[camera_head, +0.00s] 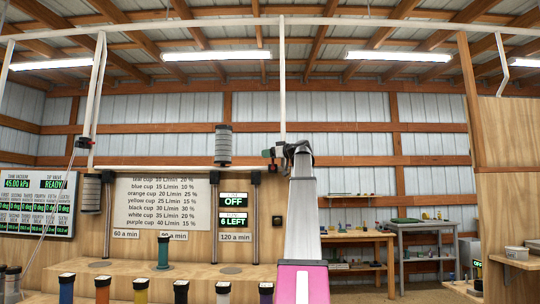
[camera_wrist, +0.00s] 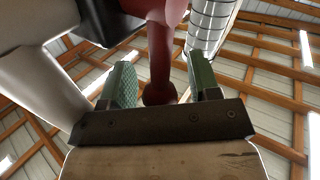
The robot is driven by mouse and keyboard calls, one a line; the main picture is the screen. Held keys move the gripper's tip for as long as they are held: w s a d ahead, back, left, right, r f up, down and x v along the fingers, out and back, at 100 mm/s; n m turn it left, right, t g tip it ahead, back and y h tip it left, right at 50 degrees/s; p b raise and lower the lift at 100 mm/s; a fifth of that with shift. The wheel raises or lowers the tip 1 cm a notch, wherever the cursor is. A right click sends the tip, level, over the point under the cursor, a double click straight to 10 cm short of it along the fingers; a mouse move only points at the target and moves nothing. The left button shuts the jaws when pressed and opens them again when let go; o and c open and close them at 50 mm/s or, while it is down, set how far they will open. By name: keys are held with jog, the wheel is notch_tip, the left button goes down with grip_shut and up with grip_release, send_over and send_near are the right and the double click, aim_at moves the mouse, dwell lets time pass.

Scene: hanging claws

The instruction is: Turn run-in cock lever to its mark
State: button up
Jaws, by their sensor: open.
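My gripper (camera_head: 291,152) is raised at the top of my arm, in front of the upper edge of the wooden board. In the wrist view its two green fingers (camera_wrist: 162,82) stand apart. A dark red lever (camera_wrist: 160,48) with a rounded end reaches down between them, with visible space on both sides. In the head view a small red and black fitting (camera_head: 269,153) sits just left of my gripper, mostly hidden behind it. A similar dark fitting with red (camera_head: 84,142) is at the left post. I cannot make out the lever's mark.
A grey ribbed cylinder (camera_head: 223,145) hangs left of my gripper. A display (camera_head: 233,219) reads OFF and 6 LEFT. A chart (camera_head: 163,200) lists cup colours. Several coloured cylinders stand along the front ledge. Workbenches (camera_head: 357,237) are at the back right.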

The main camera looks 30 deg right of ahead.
grip_shut()
jog(key=shift+w+a, duration=0.1)
jog(key=shift+w+a+f+n+g+h, duration=0.35)
jog(key=shift+a+f+n+g+h, duration=0.15)
jog(key=shift+a+n+g+h, duration=0.4)
jog(key=shift+w+a+f+n+g+h, duration=0.4)
jog(key=shift+f+g+h, duration=0.25)
jog(key=shift+g, duration=0.45)
jog(key=shift+w+a+f+n+g+h, duration=0.4)
jog(key=shift+a+n+g+h, duration=0.2)
jog(key=shift+g+h, duration=0.35)
